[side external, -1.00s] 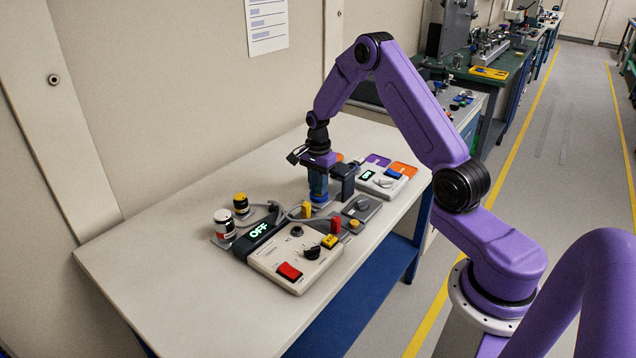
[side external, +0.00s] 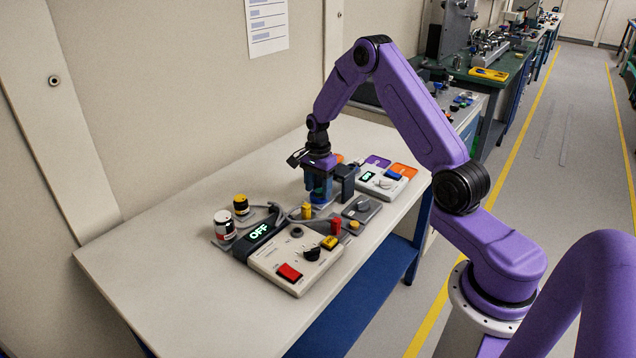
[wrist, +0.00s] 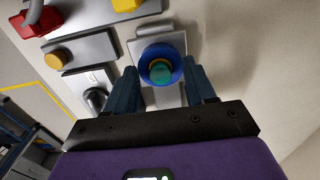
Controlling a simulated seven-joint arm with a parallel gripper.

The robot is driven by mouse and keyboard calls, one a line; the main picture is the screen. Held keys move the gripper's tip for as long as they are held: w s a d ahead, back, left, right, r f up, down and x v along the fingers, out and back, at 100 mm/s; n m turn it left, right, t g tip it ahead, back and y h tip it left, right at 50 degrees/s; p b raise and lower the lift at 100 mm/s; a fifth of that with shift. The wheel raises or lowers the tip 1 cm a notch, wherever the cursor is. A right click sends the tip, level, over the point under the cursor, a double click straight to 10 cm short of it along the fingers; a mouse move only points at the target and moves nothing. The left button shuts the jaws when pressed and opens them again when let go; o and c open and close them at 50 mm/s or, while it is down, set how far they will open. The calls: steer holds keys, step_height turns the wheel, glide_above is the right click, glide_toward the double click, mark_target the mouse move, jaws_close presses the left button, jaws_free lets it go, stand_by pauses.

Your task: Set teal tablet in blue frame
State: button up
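The blue frame (wrist: 147,54) is a round ring on a light grey plate in the wrist view. The teal tablet (wrist: 160,71) is a small round piece seen inside the ring; whether it is fully seated cannot be told. My gripper (wrist: 161,64) is open, with its two dark blue fingers on either side of the ring and a small gap at each side. In the side view my gripper (side external: 325,196) is low over the bench, and its fingers hide the frame and tablet.
A control box (side external: 268,262) with a lit OFF display (side external: 259,231) stands in front on the bench (side external: 160,262). Small jars (side external: 224,224) stand to its left. A grey module (side external: 362,209) and a white box (side external: 381,184) lie to the right. The bench's left part is clear.

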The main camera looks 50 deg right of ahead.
step_height(320, 180, up, 16)
steer(key=r, duration=0.1)
steer(key=s+a+r+n, duration=0.2)
steer(key=s+a+n, duration=0.2)
steer(key=a+n, duration=0.5)
steer(key=s+a+n, duration=1.3)
steer(key=s+a, duration=0.2)
steer(key=s, duration=0.5)
steer(key=s+d+f+n, duration=0.1)
steer(key=s+n, duration=0.7)
steer(key=s, duration=0.3)
steer(key=shift+d+f+n, duration=0.15)
steer(key=shift+d+n, duration=0.15)
